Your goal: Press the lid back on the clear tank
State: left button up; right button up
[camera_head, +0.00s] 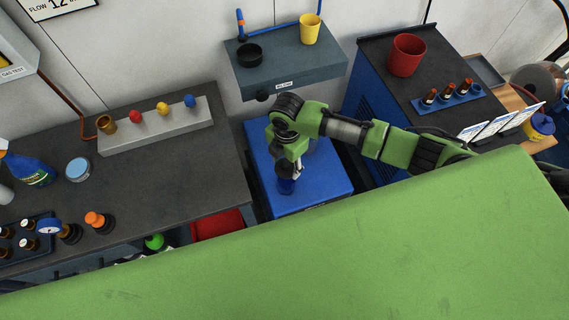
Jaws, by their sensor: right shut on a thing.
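My right gripper (289,174) reaches in from the right and points down over the blue-topped cabinet (325,188) in the middle. It is shut on a small dark blue thing (286,186), which is partly covered by the fingers. I cannot tell whether this thing is the lid, or whether it touches the surface below. I cannot make out a clear tank under the gripper for certain. A small round container with a pale blue top (78,168) stands on the left bench. My left gripper is not in view.
The dark left bench (190,190) holds a grey block (155,127) with coloured knobs, a blue bottle (30,170) and an orange-topped item (98,221). A wall shelf (285,78) bears a yellow cup (310,29). A red cup (406,55) stands on the right cabinet.

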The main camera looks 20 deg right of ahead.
aim_at(287, 170)
jog(key=shift+f+b, duration=0.6)
jog(key=shift+f, duration=0.15)
notch_tip(287, 170, down, 3)
jog(key=b, duration=0.3)
jog(key=shift+f+b, duration=0.45)
jog(key=shift+f, duration=0.35)
jog(key=shift+r+p, duration=0.1)
jog(key=shift+p, duration=0.45)
jog(key=shift+f, duration=0.2)
dwell(0.7)
jog(key=shift+p, duration=0.4)
dwell(0.5)
